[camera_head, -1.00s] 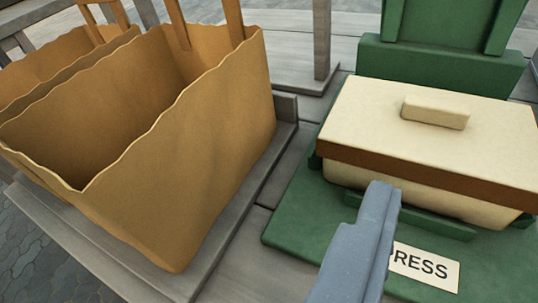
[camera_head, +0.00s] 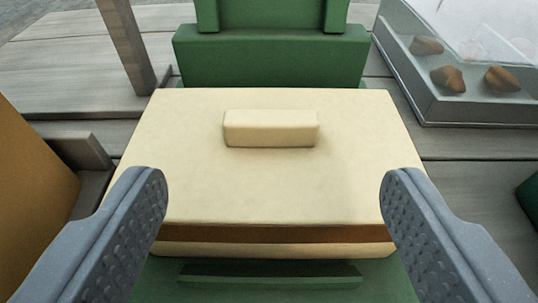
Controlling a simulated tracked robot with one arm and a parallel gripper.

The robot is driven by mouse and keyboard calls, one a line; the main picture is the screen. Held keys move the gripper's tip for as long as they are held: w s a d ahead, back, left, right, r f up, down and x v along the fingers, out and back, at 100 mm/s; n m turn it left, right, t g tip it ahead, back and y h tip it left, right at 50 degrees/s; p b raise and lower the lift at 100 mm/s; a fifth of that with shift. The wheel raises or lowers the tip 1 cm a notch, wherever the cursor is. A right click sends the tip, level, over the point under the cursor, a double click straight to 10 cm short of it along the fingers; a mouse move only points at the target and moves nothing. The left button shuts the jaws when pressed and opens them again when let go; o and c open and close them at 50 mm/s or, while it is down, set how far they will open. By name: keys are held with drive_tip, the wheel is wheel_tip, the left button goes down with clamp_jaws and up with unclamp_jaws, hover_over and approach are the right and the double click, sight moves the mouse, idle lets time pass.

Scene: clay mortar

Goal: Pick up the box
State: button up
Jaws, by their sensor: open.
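The box (camera_head: 270,185) is cream with a brown band below its lid and a raised block handle (camera_head: 270,128) on top. It sits level on a green press base (camera_head: 270,290), centred in view. My gripper (camera_head: 272,195) is open and empty, with one grey ridged finger on each side of the box's near end. The fingers overlap the box's near corners in the picture; I cannot tell whether they touch it. The box's far side and underside are hidden.
A green upright block (camera_head: 270,62) of the press stands right behind the box. A clear case (camera_head: 450,100) with brown lumps is at the back right. A tan bag (camera_head: 30,200) is at the left edge. Grey planks (camera_head: 465,190) show bare to the right.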

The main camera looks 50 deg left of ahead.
sight(271, 128)
drive_tip(key=shift+b+x, duration=0.8)
drive_tip(key=shift+x, duration=1.8)
drive_tip(key=c, duration=1.4)
